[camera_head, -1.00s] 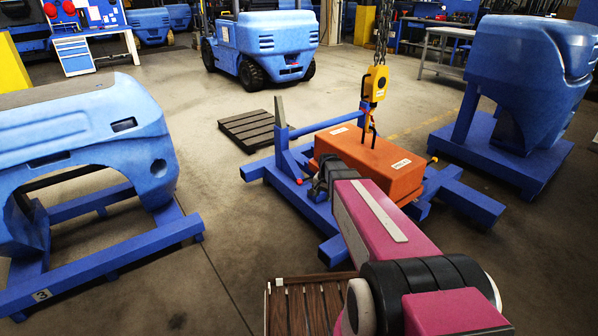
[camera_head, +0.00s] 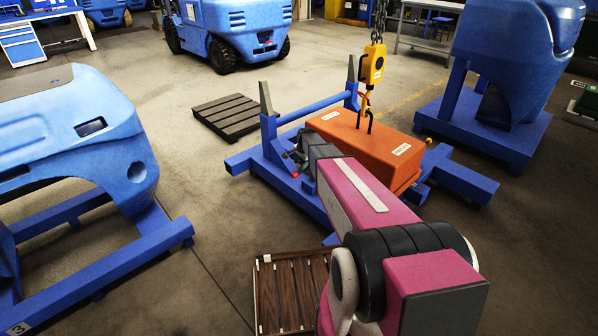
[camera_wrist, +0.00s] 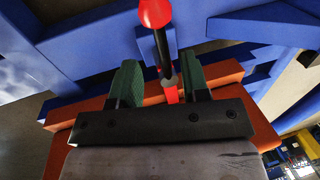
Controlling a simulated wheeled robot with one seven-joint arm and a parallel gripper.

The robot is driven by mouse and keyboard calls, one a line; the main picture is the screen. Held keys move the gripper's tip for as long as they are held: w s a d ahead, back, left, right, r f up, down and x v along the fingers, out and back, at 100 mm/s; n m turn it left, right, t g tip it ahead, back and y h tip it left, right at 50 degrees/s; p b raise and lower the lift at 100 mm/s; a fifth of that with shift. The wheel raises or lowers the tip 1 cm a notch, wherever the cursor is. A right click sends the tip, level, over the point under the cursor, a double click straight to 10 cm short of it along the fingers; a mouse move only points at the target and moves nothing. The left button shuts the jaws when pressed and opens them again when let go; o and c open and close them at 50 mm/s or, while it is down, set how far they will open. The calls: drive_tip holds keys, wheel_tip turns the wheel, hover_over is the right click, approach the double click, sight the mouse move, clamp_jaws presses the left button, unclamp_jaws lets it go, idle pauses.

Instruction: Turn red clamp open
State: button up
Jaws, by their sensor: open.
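The red clamp shows in the wrist view as a lever with a red ball knob (camera_wrist: 155,12), a black rod and a red lower part. A small red tip (camera_head: 295,175) shows in the head view at the blue fixture's left side. My gripper (camera_wrist: 160,80) is open. Its two green-padded fingers stand either side of the lever's lower part, with a gap visible on each side. I cannot tell whether either finger touches it. In the head view my gripper (camera_head: 298,160) is beside the fixture, partly hidden by my arm.
An orange counterweight (camera_head: 368,150) rests on the blue fixture (camera_head: 455,178), with a yellow hoist hook (camera_head: 373,65) above it. A dark pallet (camera_head: 228,118) lies behind; a brown slatted pallet (camera_head: 290,290) is in front. Blue bodies stand left (camera_head: 60,130) and right (camera_head: 505,60).

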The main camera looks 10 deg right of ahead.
sight(299, 172)
drive_tip(key=f, duration=0.4)
drive_tip(key=w+f, duration=0.1)
drive_tip(key=shift+a+f, duration=0.3)
drive_tip(key=shift+f, duration=0.1)
clamp_jaws()
